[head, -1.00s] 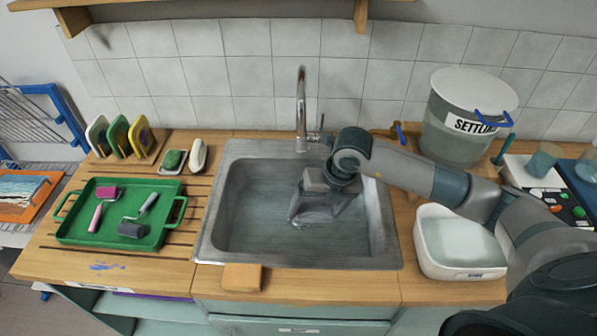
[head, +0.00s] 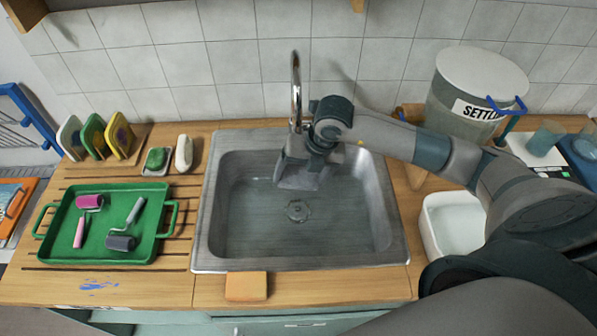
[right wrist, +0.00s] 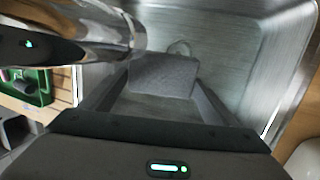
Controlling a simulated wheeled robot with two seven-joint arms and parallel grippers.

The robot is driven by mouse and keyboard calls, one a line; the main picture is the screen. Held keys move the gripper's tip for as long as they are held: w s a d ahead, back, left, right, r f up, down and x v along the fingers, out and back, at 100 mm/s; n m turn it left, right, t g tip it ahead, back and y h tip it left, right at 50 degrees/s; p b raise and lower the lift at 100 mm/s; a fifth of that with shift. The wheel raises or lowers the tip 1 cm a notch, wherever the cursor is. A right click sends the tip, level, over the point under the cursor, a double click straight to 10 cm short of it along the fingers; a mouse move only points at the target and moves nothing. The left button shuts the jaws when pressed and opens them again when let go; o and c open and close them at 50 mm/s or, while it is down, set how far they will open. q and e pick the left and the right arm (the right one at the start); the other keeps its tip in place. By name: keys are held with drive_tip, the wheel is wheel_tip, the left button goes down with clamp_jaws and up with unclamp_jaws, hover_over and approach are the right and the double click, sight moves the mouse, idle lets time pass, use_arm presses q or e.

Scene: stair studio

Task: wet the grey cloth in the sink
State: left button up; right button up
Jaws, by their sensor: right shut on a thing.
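My right gripper (head: 300,182) is over the back half of the steel sink (head: 240,262), close to the tap (head: 296,90). It is shut on the grey cloth (right wrist: 165,75), which spans between the fingers in the right wrist view. In the head view the cloth hangs low over the basin, mostly merged with the grey fingers. The tap's chrome spout (right wrist: 100,35) is close beside the gripper in the right wrist view. I cannot make out any running water. The drain (head: 297,210) is uncovered in the head view. My left gripper is not in view.
A green tray (head: 75,245) with rollers is left of the sink. A soap dish (head: 156,161) and several coloured pads in a rack stand behind it. A sponge-like block (head: 246,286) lies at the front rim. A white tub (head: 455,225) and a settling bucket (head: 465,95) are right.

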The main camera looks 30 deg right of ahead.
sight(303, 183)
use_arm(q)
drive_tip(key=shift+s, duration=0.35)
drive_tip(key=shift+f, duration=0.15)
use_arm(e)
drive_tip(key=shift+f, duration=0.2)
drive_tip(key=shift+f+b, duration=1.5)
drive_tip(key=shift+f, duration=0.85)
use_arm(q)
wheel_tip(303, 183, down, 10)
drive_tip(key=b, duration=0.6)
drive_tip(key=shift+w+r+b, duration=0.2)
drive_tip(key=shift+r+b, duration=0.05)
drive_tip(key=shift+b, duration=0.15)
use_arm(e)
wheel_tip(303, 183, down, 8)
drive_tip(key=shift+r+p, duration=3.35)
drive_tip(key=shift+r, duration=1.95)
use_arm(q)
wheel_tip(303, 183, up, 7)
use_arm(e)
drive_tip(key=shift+r, duration=0.3)
